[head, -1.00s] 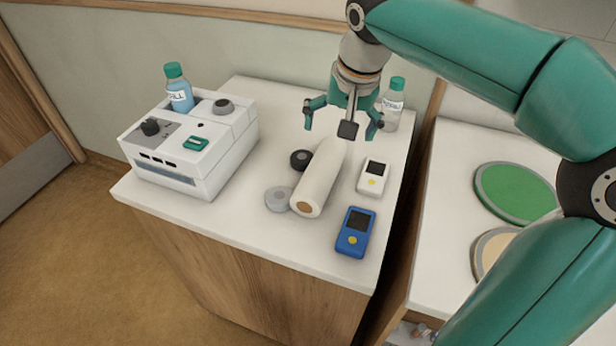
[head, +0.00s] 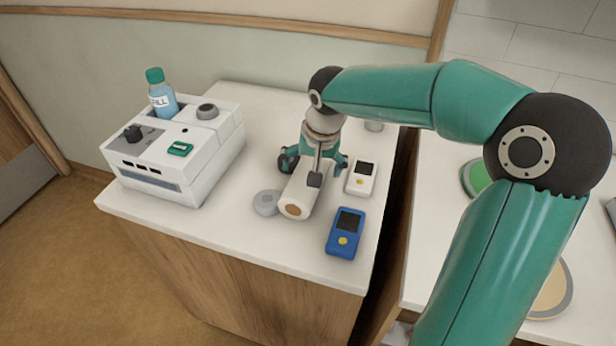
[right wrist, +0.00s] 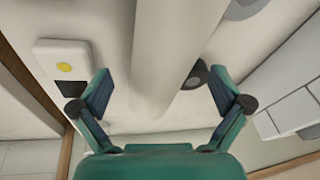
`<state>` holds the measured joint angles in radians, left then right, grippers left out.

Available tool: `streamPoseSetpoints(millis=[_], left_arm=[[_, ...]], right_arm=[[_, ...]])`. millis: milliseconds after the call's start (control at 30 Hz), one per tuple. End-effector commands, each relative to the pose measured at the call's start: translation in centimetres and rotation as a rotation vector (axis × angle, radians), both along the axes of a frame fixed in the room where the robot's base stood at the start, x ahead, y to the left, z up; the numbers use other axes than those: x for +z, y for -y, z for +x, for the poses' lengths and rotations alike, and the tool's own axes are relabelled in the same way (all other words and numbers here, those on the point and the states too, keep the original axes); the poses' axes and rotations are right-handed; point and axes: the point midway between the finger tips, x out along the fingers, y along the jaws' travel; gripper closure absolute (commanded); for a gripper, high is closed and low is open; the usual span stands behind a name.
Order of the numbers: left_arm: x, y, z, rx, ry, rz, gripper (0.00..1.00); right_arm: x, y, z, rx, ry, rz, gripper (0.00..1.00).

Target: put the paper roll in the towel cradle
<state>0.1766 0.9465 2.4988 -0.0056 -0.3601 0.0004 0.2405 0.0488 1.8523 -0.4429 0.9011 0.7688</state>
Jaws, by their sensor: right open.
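The white paper roll (head: 296,198) lies on the bedside cabinet top, its brown core end facing the front. It also shows in the right wrist view (right wrist: 174,40), running between the fingers. My right gripper (head: 314,172) is over the roll's back part, pointing down. In the right wrist view my right gripper (right wrist: 160,80) is open, with one finger on each side of the roll and visible gaps between. The gripper hides the roll's far part in the head view. I cannot make out a towel cradle. My left gripper is not in view.
A white device (head: 180,150) with a blue bottle (head: 162,100) stands at left. A grey disc (head: 266,203) lies left of the roll; a white handset (head: 361,179) and a blue handset (head: 345,234) lie right. The right counter holds a green disc (head: 474,178).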

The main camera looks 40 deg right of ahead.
Motion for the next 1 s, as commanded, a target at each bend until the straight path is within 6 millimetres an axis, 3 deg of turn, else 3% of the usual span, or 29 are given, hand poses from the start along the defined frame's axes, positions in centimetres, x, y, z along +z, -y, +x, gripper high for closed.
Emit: streamPoseSetpoints(millis=[200, 500, 933, 1000], left_arm=[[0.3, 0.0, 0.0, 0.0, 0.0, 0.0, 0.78], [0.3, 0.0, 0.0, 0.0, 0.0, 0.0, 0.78], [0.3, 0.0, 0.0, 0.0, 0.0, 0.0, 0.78], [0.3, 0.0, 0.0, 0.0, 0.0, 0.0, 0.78]], right_arm=[[-2.9, 0.2, 0.9, -0.002, -0.003, 0.001, 0.0], [-3.4, 0.3, 1.0, -0.002, -0.001, 0.0, 0.0], [-3.4, 0.4, 0.9, -0.003, -0.001, 0.001, 0.7], [-3.4, 0.4, 0.9, -0.003, -0.001, 0.001, 0.71]])
